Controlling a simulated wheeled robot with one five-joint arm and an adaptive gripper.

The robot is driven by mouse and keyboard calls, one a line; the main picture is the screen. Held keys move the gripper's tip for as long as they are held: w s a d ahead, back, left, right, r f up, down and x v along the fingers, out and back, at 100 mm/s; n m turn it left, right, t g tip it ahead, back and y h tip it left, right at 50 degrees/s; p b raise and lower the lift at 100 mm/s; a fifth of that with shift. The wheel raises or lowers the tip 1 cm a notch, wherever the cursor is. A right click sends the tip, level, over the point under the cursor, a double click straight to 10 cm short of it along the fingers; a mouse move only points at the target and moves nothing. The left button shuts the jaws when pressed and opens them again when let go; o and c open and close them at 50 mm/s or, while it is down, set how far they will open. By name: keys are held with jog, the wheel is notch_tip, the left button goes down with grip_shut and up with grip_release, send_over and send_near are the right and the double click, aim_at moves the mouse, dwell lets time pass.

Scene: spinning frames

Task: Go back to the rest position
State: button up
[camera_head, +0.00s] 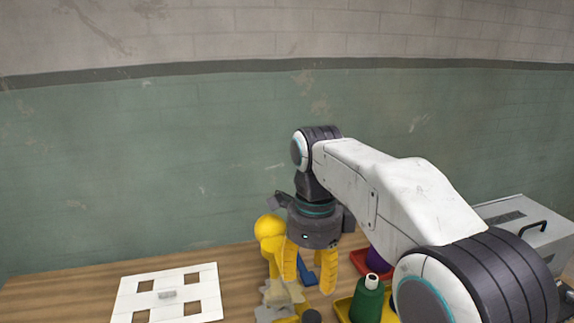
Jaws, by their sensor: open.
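My gripper (307,272) points down over the wooden table, right of the picture's centre line. Its yellow fingers are apart, and I see nothing held between them. A yellow rounded object (268,229) stands right behind or beside the left finger; its lower part is partly hidden. My white arm reaches in from the lower right and covers part of the table.
A white plate (125,301) with square holes lies at the left. A grey box (510,228) is at the right. A wall stands behind.

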jog(key=f+n, duration=0.2)
jog(key=n, duration=0.4)
jog(key=w+f+n, duration=0.1)
jog(key=n, duration=0.5)
jog(key=f+n+t, duration=0.1)
jog(key=f+n, duration=0.1)
jog(key=n, duration=0.4)
jog(key=shift+w+a+f+n, duration=0.3)
jog(key=shift+w+f, duration=0.05)
jog(key=shift+w, duration=0.05)
jog(key=s+d+n+t, duration=0.1)
jog(key=s+d+n, duration=0.1)
jog(key=s+d, duration=0.4)
jog(key=s+d+f+n+t, duration=0.1)
jog(key=s+d, duration=0.5)
jog(key=s, duration=0.8)
jog(key=shift+d+f+n+t, duration=0.3)
jog(key=shift+d+n+t, duration=0.15)
jog(key=shift+n, duration=0.35)
jog(key=shift+s+a, duration=0.1)
jog(key=shift+c, duration=0.4)
